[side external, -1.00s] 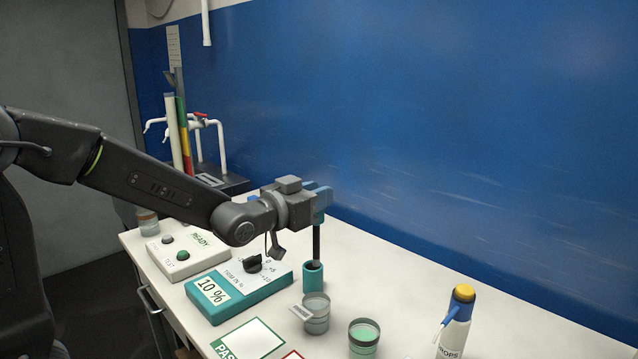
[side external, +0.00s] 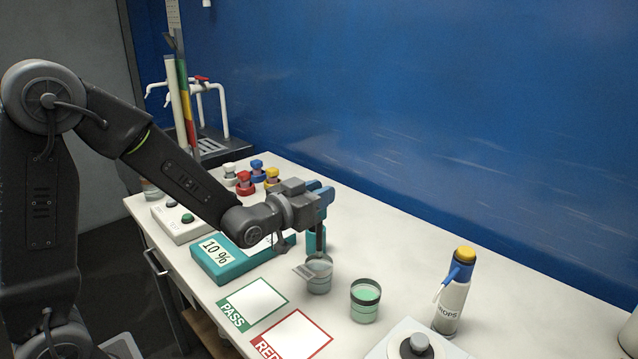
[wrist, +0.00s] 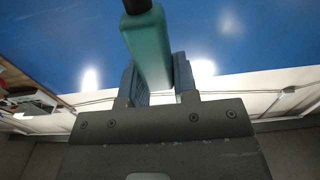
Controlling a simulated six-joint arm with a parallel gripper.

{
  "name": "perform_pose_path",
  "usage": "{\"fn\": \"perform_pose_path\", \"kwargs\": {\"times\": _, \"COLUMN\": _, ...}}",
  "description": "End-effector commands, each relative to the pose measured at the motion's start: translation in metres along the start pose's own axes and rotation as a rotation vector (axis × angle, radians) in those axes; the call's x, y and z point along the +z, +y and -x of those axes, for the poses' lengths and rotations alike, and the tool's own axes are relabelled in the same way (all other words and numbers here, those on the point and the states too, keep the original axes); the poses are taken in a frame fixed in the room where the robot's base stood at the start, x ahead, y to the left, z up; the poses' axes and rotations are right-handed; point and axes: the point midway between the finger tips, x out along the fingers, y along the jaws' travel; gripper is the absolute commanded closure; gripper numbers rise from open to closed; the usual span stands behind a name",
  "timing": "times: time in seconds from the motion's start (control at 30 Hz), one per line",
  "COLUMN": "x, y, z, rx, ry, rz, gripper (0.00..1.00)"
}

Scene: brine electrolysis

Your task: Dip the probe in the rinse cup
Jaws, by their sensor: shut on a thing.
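My gripper (side external: 322,204) is shut on the probe, whose teal handle (wrist: 150,48) shows between the jaws in the wrist view.
A cup of green liquid (side external: 365,305) stands close to the right. A drops bottle (side external: 453,292) is further right. The teal 10 % box (side external: 225,265) lies left. PASS (side external: 252,302) and red-framed (side external: 292,337) cards lie in front. Coloured-topped pieces (side external: 245,182) stand behind.

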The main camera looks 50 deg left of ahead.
Motion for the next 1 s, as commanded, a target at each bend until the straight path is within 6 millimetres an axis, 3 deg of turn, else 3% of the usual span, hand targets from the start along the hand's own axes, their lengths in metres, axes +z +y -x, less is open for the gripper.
{"fn": "perform_pose_path", "kwargs": {"times": 1.0, "x": 0.072, "y": 0.000, "z": -0.001, "rx": 0.000, "ry": 0.000, "rz": 0.000, "gripper": 0.96}}
